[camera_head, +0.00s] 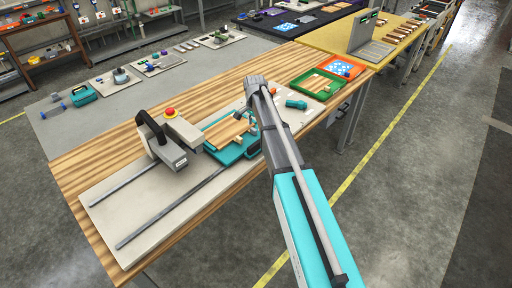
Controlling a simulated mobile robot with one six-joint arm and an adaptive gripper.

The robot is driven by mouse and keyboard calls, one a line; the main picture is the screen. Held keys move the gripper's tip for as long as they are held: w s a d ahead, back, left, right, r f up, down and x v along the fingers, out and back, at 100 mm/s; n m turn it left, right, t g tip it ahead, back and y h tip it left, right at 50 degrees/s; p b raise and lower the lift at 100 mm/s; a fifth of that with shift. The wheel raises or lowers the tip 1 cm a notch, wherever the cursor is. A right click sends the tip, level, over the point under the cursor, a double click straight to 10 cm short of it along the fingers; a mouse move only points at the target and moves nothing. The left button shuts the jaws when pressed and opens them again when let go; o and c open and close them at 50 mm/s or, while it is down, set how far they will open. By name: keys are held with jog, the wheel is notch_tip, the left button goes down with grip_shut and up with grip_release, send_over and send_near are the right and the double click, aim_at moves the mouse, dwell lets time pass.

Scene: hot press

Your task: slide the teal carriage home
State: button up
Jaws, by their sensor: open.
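The teal carriage (229,156) sits on the pale base plate of the hot press, toward the right end of two dark rails (180,207). A wooden piece (224,134) lies on top of it. The press head (168,152), grey with a black handle, stands to the left of the carriage, over the rails. My gripper (252,126) is open at the right side of the carriage, below my wrist. My arm hides part of the carriage's right end, and I cannot tell whether the fingers touch it.
A red button (170,113) sits on a pale box behind the press head. The rails left of the head are bare. To the right lie a teal part (296,104), a green tray (333,88) and an orange tray (357,70). A grey mat (90,125) lies behind.

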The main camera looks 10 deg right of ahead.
aim_at(255, 143)
jog(key=shift+f+b, duration=5.55)
jog(key=shift+f, duration=0.3)
grip_shut()
jog(key=shift+d, duration=0.1)
